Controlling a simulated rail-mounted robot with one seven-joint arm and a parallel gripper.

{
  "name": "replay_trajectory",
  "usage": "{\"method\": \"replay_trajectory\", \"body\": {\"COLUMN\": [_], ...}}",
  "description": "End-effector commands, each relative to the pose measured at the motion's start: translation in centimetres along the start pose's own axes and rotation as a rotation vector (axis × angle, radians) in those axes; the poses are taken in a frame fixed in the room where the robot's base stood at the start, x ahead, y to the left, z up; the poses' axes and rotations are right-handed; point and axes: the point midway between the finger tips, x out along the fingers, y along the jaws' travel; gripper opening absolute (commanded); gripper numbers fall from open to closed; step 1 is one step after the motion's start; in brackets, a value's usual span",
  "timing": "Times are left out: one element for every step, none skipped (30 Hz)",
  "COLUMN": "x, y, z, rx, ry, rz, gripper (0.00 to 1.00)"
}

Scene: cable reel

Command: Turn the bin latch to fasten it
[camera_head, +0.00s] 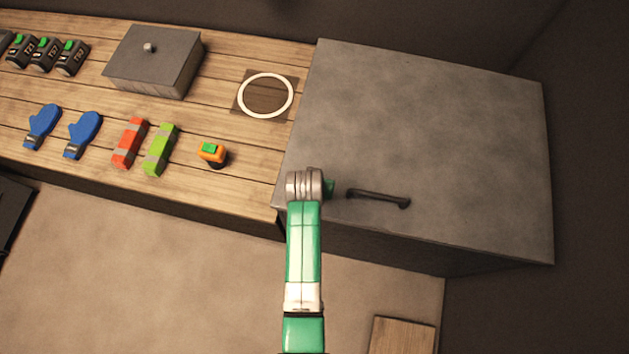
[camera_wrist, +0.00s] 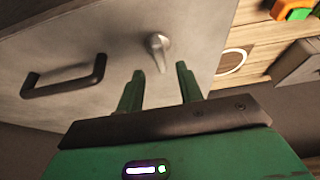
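The grey bin (camera_head: 430,120) stands at the right of the head view, and its lid surface also fills the upper left of the wrist view (camera_wrist: 100,40). A pale metal latch (camera_wrist: 159,48) with a short lever sits on the bin in the wrist view; in the head view my arm hides it. My gripper (camera_wrist: 158,68) is open, with its two green fingers apart and nothing held. The lever's tip appears between the fingertips in the picture; I cannot tell whether they touch it. In the head view only a bit of my green gripper (camera_head: 329,188) shows beside my wrist.
A dark handle (camera_head: 378,197) sticks up from the bin just right of my gripper. On the wooden counter (camera_head: 235,160) lie a white ring (camera_head: 265,95), an orange and green button block (camera_head: 212,152), a grey box (camera_head: 152,65), red and green blocks, and blue mitts.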

Motion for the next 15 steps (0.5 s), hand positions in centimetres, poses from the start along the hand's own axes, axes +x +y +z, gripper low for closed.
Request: {"method": "replay_trajectory", "body": {"x": [-1.2, -1.7, -2.3, -2.6, -3.0, -3.3, -3.5, -3.7, -3.8, -3.8, -3.8, -3.8, -3.8, -3.8, -3.8], "y": [0.0, 0.0, 0.0, 0.0, 0.0, 0.0, 0.0, 0.0, 0.0, 0.0, 0.0, 0.0, 0.0, 0.0, 0.0], "z": [0.0, 0.0, 0.0, 0.0, 0.0, 0.0, 0.0, 0.0, 0.0, 0.0, 0.0, 0.0, 0.0, 0.0, 0.0], "rx": [-0.001, 0.0, 0.0, 0.0, 0.0, 0.0, 0.0, 0.0, 0.0, 0.0, 0.0, 0.0, 0.0, 0.0, 0.0], "ry": [0.002, 0.002, 0.002, 0.0, 0.002, 0.0, 0.0, 0.0, 0.0, 0.0, 0.0, 0.0, 0.0, 0.0, 0.0], "rz": [0.0, 0.0, 0.0, 0.0, 0.0, 0.0, 0.0, 0.0, 0.0, 0.0, 0.0, 0.0, 0.0, 0.0, 0.0], "gripper": [0.36, 0.36, 0.36, 0.36, 0.36, 0.36, 0.36, 0.36, 0.36, 0.36, 0.36, 0.36, 0.36, 0.36, 0.36]}}
